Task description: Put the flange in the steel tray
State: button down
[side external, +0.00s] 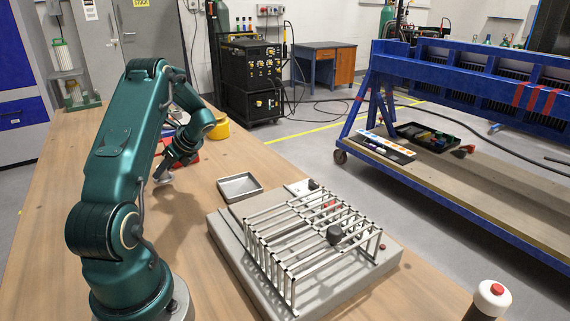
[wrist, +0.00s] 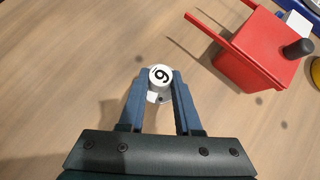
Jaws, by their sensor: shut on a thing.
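My gripper (wrist: 160,82) is shut on a pale grey round part with a flanged base, which I take to be the flange (wrist: 160,74). Its white top carries a black number, 6 or 9. In the side external view my gripper (side external: 164,166) points down over the wooden table, with the flange (side external: 163,177) at its tips. I cannot tell whether the flange touches the table. The steel tray (side external: 256,190) is a shallow, empty grey rectangle on the table, right of my gripper in that view. The tray does not show in the wrist view.
A metal rod rack (side external: 290,239) with a dark knob (side external: 334,235) stands on a grey block beside the tray. A yellow object (side external: 219,129) stands behind. Table between gripper and tray looks clear.

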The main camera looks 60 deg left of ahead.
notch_tip(320, 180, up, 6)
jog(key=shift+w+a+r, duration=0.1)
jog(key=shift+r, duration=0.1)
jog(key=w+d+r+m+t+y, duration=0.2)
jog(key=w+d+m+t, duration=0.25)
jog(key=d, duration=0.35)
jog(key=shift+m+g, duration=0.35)
jog(key=shift+m, duration=0.1)
jog(key=w+d+f, duration=0.1)
jog(key=w+f, duration=0.1)
jog(key=w, duration=0.2)
jog(key=w+d+f, duration=0.1)
jog(key=w+f, duration=0.1)
jog(key=w, duration=0.1)
jog(key=w+d+f, duration=0.2)
jog(key=w, duration=0.2)
jog(key=shift+w+f, duration=0.2)
jog(key=shift+w, duration=0.1)
jog(key=shift+w+f, duration=0.15)
jog(key=shift+f, duration=1.95)
jog(key=c, duration=0.6)
grip_release()
jog(key=shift+f, duration=0.15)
